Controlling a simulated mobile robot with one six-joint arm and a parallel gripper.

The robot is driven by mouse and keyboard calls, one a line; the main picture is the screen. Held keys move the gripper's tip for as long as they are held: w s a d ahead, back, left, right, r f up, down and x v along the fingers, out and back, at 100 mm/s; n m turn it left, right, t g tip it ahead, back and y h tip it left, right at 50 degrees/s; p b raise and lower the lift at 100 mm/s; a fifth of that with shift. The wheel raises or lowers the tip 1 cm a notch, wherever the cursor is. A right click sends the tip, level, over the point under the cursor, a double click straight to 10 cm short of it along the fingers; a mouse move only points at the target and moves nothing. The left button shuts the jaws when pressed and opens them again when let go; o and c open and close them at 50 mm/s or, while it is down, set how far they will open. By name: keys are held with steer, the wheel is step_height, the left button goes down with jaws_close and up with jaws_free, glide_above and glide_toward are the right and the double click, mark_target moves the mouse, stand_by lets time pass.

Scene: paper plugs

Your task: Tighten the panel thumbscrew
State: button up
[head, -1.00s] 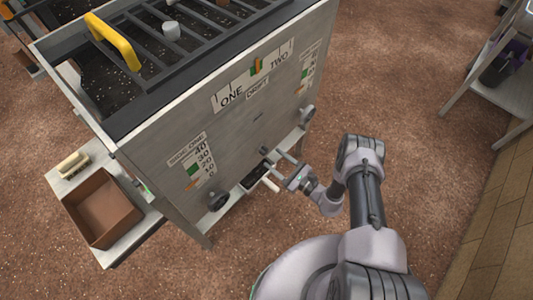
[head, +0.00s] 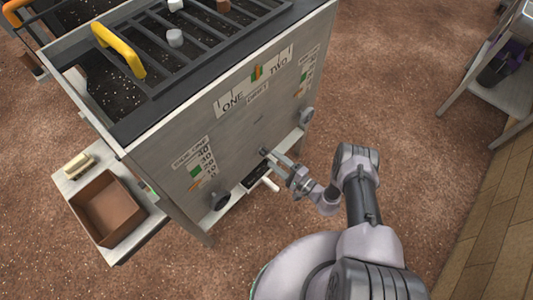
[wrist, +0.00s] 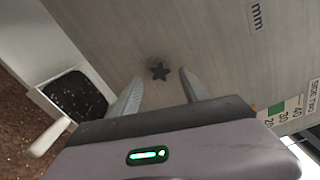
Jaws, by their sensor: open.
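The thumbscrew, a small dark star-shaped knob (wrist: 159,71), sits on the grey panel (wrist: 205,35) in the wrist view. My gripper (wrist: 161,77) is open, with one finger on each side of the knob and visible gaps between. Whether the fingertips reach the panel is hard to tell. In the head view my gripper (head: 274,162) is at the lower middle of the panel's front face (head: 232,140), where the knob is small and partly hidden by the fingers.
Two dark round knobs (head: 221,200) (head: 306,116) stick out of the panel's lower edge. A dark-filled tray with a pale handle (head: 270,184) is below my gripper. A brown box (head: 108,208) rests on a side shelf at left. A yellow handle (head: 118,48) is on top.

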mark_target(266, 154)
steer(key=shift+b+x, duration=0.8)
steer(key=shift+x, duration=1.25)
jaws_close()
steer(key=shift+f+m+b, duration=0.15)
steer(key=shift+m+b, duration=0.25)
steer(key=shift+m, duration=0.3)
steer(key=m+b, duration=0.2)
steer(key=m, duration=0.3)
steer(key=shift+b, duration=0.3)
steer(key=m+b, duration=0.2)
steer(key=m, duration=0.3)
steer(key=shift+m, duration=0.3)
steer(key=m, duration=0.3)
jaws_free()
